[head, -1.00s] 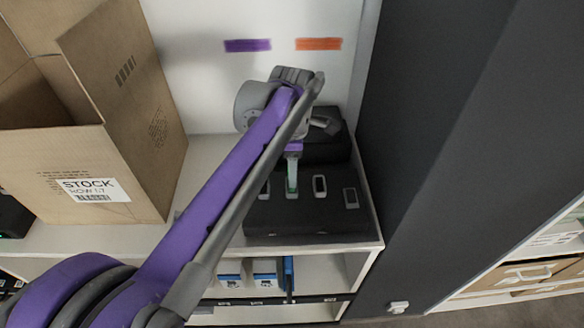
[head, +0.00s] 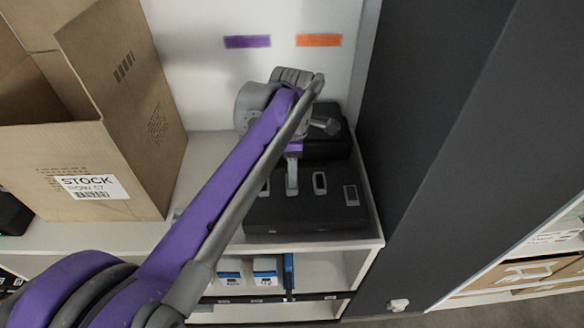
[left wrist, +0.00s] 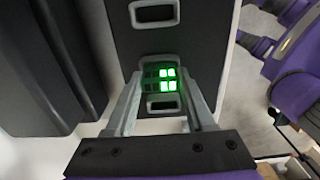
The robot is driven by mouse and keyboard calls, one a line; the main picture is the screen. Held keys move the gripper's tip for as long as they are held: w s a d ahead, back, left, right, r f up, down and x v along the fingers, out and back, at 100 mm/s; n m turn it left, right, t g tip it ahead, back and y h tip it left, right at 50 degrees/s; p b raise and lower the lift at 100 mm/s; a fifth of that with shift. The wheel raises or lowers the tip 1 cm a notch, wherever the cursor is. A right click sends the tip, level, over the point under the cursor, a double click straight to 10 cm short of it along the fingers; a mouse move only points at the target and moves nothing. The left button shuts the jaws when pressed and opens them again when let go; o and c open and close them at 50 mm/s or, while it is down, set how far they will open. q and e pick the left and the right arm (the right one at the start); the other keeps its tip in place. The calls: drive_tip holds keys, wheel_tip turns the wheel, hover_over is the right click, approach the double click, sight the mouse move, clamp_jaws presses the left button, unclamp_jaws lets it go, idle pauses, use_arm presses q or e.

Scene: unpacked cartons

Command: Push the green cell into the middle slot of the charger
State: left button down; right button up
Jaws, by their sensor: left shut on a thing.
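The black charger (head: 335,215) lies on the white shelf, with pale-rimmed slots in its top. My left gripper (head: 292,188) points down at the middle slot, between a left slot (head: 264,188) and a right slot (head: 319,183). In the left wrist view its fingers (left wrist: 162,84) are shut on the green cell (left wrist: 151,72), which shows as dark green with bright glowing green squares. The cell lines up with the middle slot. The fingers hide its sides, and I cannot tell how deep it sits. My right gripper is not in view.
An open cardboard carton (head: 130,170) stands left of the charger. A dark upright panel (head: 420,150) closes off the right side. Small blue-and-white boxes (head: 265,271) stand on the shelf below. Purple (head: 247,42) and orange (head: 319,40) marks are on the back wall.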

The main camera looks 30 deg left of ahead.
use_arm(q)
drive_tip(key=shift+c, duration=0.9)
unclamp_jaws()
wheel_tip(320, 180, up, 11)
drive_tip(key=p, duration=0.1)
